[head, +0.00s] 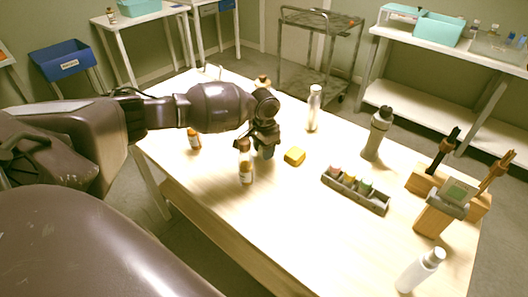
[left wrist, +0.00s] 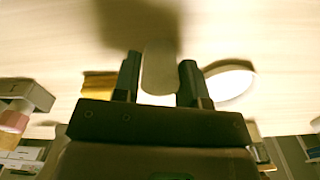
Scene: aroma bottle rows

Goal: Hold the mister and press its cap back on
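My left gripper (head: 265,148) points down low over the left part of the table. The left wrist view shows its two dark fingers (left wrist: 160,80) apart, with a rounded grey-beige piece (left wrist: 160,68) filling most of the gap. I cannot tell whether the fingers press on it, or whether it is part of the mister. A brown bottle with a white label (head: 245,165) stands just in front of the gripper. A slim white bottle (head: 314,110) stands behind it to the right; another white bottle (head: 418,272) stands at the near right. Which is the mister is unclear. My right gripper is out of view.
A yellow block (head: 294,156) lies just right of the gripper. A grey rack of small bottles (head: 345,193), a dark grey bottle (head: 376,138) and wooden tool holders (head: 433,216) stand farther right. A small brown bottle (head: 194,140) stands left. The near middle is clear.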

